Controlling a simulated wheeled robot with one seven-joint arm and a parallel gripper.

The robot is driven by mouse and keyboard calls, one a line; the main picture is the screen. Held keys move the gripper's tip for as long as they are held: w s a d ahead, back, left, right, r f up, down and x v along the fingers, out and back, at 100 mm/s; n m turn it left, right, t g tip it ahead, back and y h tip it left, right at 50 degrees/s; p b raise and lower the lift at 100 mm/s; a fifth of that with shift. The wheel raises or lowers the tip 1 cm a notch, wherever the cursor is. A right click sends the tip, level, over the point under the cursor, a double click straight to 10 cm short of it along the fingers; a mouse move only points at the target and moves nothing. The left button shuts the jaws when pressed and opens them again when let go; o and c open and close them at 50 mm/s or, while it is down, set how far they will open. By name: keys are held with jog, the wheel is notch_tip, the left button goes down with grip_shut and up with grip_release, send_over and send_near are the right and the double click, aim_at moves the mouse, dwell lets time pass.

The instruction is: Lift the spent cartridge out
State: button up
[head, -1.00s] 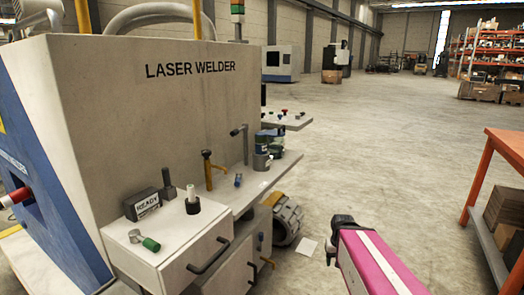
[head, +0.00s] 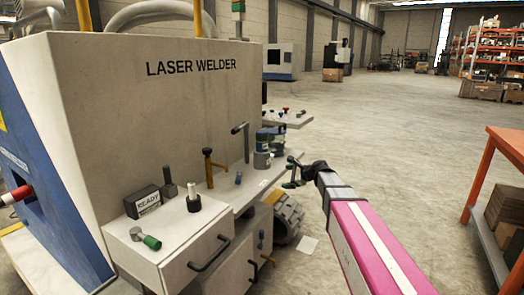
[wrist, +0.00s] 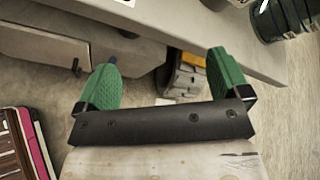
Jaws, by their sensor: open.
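A pale upright cylinder (head: 193,190) stands in a dark round collar (head: 194,204) on the white cabinet top at the front of the laser welder. A green-ended cylinder (head: 150,242) lies near it. I cannot tell for sure which is the spent cartridge. My gripper (head: 294,174) is right of the welder bench, well apart from both. In the wrist view its green fingers (wrist: 165,82) are spread wide with nothing between them. Neither cylinder shows clearly in the wrist view.
The laser welder (head: 190,110) fills the left. A READY box (head: 144,201), a brown tap-like post (head: 210,168) and several cans (head: 265,150) stand along the bench. Drawer handles (head: 210,254) jut out in front. An orange-framed table (head: 488,190) is at right; open floor lies between.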

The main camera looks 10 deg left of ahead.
aim_at(262, 134)
jog(key=w+a+r+m+t+y, duration=0.25)
jog(key=w+r+m, duration=0.2)
jog(key=r, duration=0.35)
jog(key=w+a+r+m+t+y, duration=0.1)
jog(key=w+a+r+m+y, duration=0.15)
jog(key=w+r+m, duration=0.35)
jog(key=shift+n+h, duration=0.5)
jog(key=shift+n, duration=0.35)
jog(key=x, duration=0.7)
jog(key=r+x, duration=0.1)
jog(key=x, duration=0.3)
jog(key=shift+s+a, duration=0.2)
jog(key=shift+s, duration=0.1)
jog(key=c, duration=1.6)
